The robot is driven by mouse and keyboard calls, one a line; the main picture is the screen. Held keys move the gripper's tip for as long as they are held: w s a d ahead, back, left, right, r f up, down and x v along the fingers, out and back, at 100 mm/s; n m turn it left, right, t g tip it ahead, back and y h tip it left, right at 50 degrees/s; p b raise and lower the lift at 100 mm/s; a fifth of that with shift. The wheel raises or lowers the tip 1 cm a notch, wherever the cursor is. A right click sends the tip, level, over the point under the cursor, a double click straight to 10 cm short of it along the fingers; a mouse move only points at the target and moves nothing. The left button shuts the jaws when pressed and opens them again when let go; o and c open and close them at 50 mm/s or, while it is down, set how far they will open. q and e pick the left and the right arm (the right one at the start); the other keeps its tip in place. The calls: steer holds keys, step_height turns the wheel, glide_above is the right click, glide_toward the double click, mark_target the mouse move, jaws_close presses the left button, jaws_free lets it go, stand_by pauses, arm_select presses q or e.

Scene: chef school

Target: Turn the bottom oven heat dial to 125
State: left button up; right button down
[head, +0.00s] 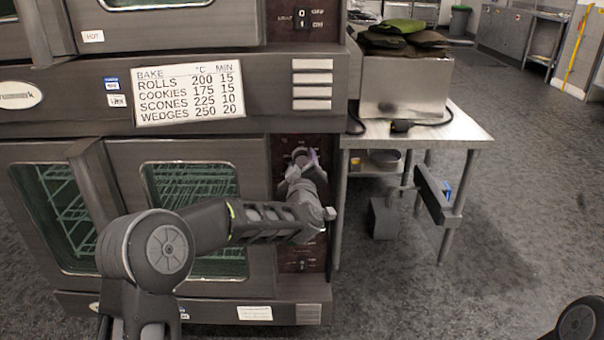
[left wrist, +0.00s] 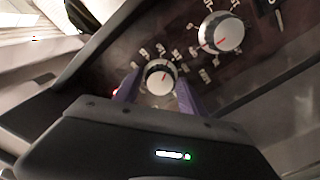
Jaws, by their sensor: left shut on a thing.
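The heat dial (left wrist: 160,78) of the bottom oven (head: 205,185) is a round silver knob with a red pointer mark, set on a dark panel (head: 285,240) with white markings. My left gripper (head: 300,160) is at the top of that panel. In the left wrist view its two purple fingers (left wrist: 156,88) stand on either side of the dial and are shut on it. The numbers around the dial are too blurred to read. A second silver dial (left wrist: 221,32) with a red mark sits apart from the fingers. My right gripper is not in view.
A metal side table (head: 440,128) stands close to the right of the oven, with a metal box (head: 400,92) and dark cloths on it. A bake chart (head: 190,92) is fixed above the oven doors. Open floor (head: 520,230) lies at the right.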

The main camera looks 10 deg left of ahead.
arm_select(q)
steer(key=n+b, duration=0.7)
steer(key=n, duration=0.1)
steer(key=shift+f+b, duration=0.3)
steer(key=shift+b, duration=0.05)
steer(key=shift+r+n+b, duration=0.15)
steer(key=shift+n+b, duration=1.05)
steer(key=shift+n, duration=0.5)
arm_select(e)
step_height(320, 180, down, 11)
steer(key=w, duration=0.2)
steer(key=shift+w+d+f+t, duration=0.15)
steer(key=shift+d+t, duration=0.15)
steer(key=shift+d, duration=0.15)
arm_select(q)
steer(key=o, duration=1.1)
steer(key=shift+o, duration=0.2)
steer(key=shift+r, duration=0.1)
steer(key=p+v, duration=0.1)
steer(key=v, duration=0.6)
steer(key=shift+s, duration=0.4)
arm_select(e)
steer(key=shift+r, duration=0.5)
arm_select(q)
steer(key=shift+d, duration=0.1)
